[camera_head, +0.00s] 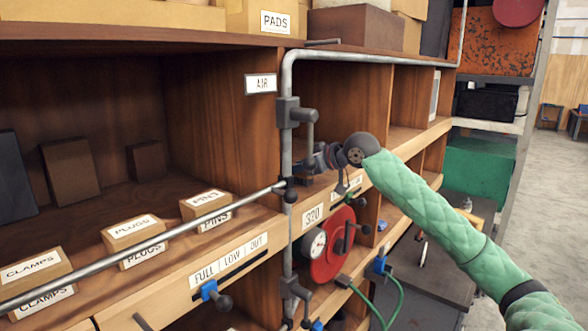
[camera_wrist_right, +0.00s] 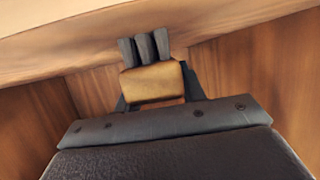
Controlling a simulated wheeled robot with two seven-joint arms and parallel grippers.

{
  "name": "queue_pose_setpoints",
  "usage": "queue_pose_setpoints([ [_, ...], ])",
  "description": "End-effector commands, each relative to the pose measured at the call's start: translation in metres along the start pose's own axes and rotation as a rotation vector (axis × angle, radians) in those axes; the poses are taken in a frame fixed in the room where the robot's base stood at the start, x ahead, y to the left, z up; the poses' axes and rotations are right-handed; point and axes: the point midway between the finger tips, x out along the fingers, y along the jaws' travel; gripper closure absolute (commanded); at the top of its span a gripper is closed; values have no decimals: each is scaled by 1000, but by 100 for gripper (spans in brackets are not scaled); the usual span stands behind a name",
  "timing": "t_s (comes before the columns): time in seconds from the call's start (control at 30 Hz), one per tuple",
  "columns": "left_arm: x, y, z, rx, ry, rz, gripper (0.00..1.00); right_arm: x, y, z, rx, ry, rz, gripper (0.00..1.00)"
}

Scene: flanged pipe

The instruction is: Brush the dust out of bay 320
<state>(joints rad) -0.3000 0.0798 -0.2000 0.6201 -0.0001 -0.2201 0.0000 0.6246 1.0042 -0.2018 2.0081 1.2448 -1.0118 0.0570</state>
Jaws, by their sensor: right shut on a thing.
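Bay 320 carries a "320" label (camera_head: 312,215) on its shelf edge, right of the upright grey pipe (camera_head: 287,150). My right arm comes in from the right, and my right gripper (camera_head: 325,160) is at the bay opening above that label, partly behind pipe fittings. In the right wrist view my right gripper (camera_wrist_right: 153,98) is shut on a tan block with dark tufts, which looks like a brush (camera_wrist_right: 150,80). The tufts point away from my wrist, toward a pale wood edge. I cannot make out dust in either view. My left gripper is not in view.
A slanted grey pipe (camera_head: 150,252) crosses in front of the left bay, joining the upright pipe near my right gripper. A red disc (camera_head: 333,245) and a gauge (camera_head: 316,244) sit below the label. Green hoses (camera_head: 392,290) hang lower right. Wood walls (camera_wrist_right: 255,65) flank the gripper.

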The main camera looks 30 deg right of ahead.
Motion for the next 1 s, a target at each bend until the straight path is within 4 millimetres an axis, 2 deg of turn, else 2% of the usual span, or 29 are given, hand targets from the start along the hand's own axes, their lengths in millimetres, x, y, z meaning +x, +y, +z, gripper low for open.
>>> queue_pose_setpoints([
  [0.17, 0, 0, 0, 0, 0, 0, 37, -1, 9, 2, 1, -3, 1, 88],
  [0.5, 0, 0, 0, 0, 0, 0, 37, -1, 9, 0, 1, -2, 0, 88],
  [1.0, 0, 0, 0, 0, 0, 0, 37, -13, 9, -28, 0, 0, 0, 88],
])
